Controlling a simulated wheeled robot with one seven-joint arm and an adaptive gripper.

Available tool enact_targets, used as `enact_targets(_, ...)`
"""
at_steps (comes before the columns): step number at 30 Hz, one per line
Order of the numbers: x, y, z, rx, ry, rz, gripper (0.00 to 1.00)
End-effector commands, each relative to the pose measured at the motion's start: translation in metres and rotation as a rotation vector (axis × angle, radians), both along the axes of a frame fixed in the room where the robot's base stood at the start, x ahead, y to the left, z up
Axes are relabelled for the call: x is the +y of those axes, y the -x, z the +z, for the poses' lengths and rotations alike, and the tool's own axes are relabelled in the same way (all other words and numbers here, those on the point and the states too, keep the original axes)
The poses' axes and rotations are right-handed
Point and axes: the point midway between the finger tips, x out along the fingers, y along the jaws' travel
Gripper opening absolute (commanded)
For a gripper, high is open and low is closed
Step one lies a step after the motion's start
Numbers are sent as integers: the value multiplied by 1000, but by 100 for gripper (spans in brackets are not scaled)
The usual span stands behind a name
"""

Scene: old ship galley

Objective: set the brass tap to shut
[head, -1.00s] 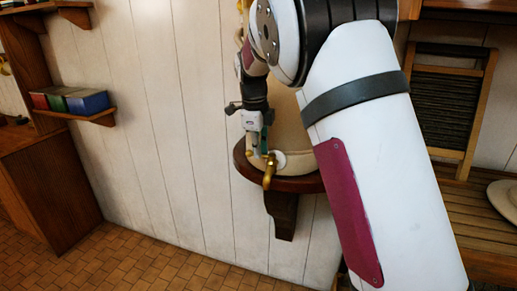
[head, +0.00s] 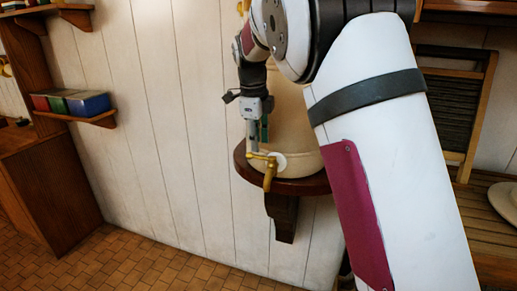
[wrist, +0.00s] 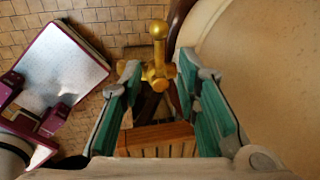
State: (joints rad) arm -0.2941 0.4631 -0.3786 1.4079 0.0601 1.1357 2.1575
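The brass tap (head: 270,176) sticks out from the lower side of a cream crock (head: 300,160). Its handle (head: 257,156) lies roughly level in the head view and points left. In the wrist view, the brass tap (wrist: 157,72) shows between and just past my fingertips, with a round-ended brass arm (wrist: 158,32) pointing to the top of the picture. My gripper (head: 257,147) hangs fingers down just above the tap. In the wrist view, my gripper (wrist: 160,76) is open, its green-padded fingers apart on either side. Whether a finger touches the tap cannot be told.
The crock stands on a dark wooden wall shelf (head: 310,187); its rim also shows in the wrist view (wrist: 176,25). A small shelf with boxes (head: 85,103) is at left. A slatted wooden object (wrist: 160,137) lies below the fingers. The tiled floor (head: 140,260) at left is clear.

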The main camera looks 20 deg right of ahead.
Motion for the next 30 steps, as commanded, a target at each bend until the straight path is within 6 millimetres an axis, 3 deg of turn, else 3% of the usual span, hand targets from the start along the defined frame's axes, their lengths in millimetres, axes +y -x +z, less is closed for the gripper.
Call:
enact_targets(6,5,7,45,-3,-1,-1,30)
enact_targets(12,8,11,70,-2,-1,-2,30)
enact_targets(26,9,13,78,0,-1,1,30)
enact_targets(30,4,26,84,-2,-8,74,30)
